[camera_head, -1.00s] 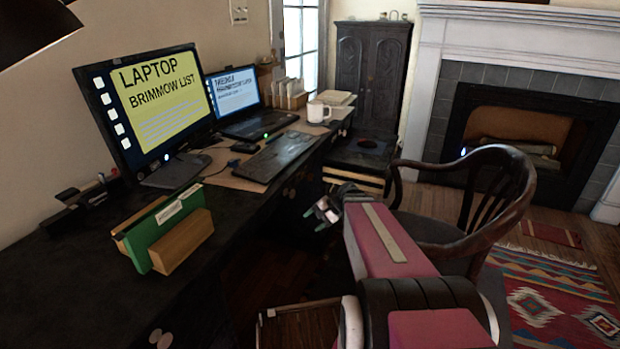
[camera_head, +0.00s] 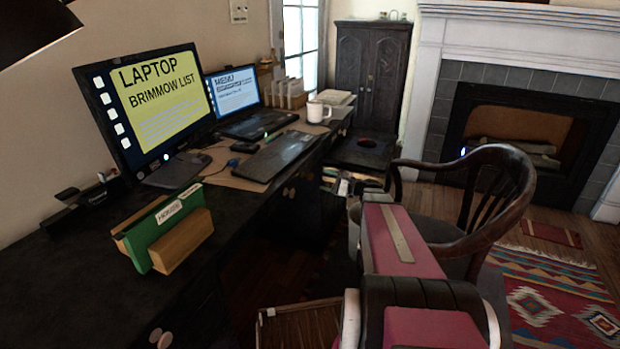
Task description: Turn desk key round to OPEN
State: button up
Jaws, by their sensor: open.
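The dark desk (camera_head: 75,262) runs along the left wall, away from me. I cannot make out the desk key or any OPEN marking. My pink arm (camera_head: 395,240) reaches forward beside the desk front. My gripper (camera_head: 346,186) is at its far end, small and dark against the far drawers. It is open, and I see nothing held in it. Its exact gap to the desk front is hard to judge.
A monitor (camera_head: 160,105), a laptop (camera_head: 238,95), a white mug (camera_head: 318,111) and a green file holder (camera_head: 165,235) stand on the desk. A wooden armchair (camera_head: 520,190) is close on my arm's right. A patterned rug (camera_head: 555,300) lies at the right.

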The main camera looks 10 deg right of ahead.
aim_at(310, 176)
jog(key=x, duration=0.7)
jog(key=shift+w+a, duration=0.15)
jog(key=shift+a, duration=0.1)
jog(key=c, duration=0.9)
